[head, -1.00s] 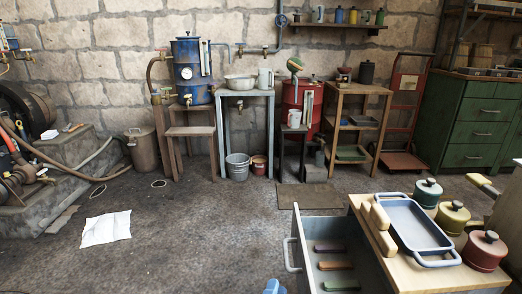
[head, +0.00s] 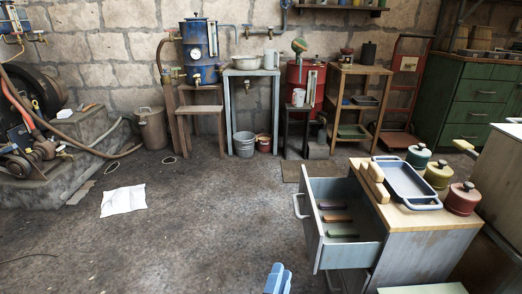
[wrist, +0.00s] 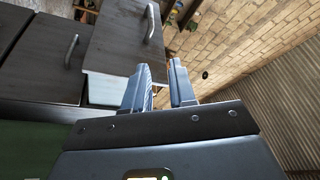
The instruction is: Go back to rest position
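My gripper (head: 278,278) shows as blue fingertips at the bottom edge of the head view. In the wrist view my gripper (wrist: 160,88) has its two fingers apart with nothing between them. It is in free space to the left of a grey cabinet (head: 420,248). The cabinet's top drawer (head: 345,255) is pulled out and holds several coloured blocks. The drawer does not touch the gripper in the head view.
A blue tray (head: 408,183) and lidded pots (head: 462,198) stand on the cabinet top. A stone step with machinery (head: 68,158) is at left. A white sheet (head: 123,201) lies on the floor. Tables and drums line the wall. The middle floor is clear.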

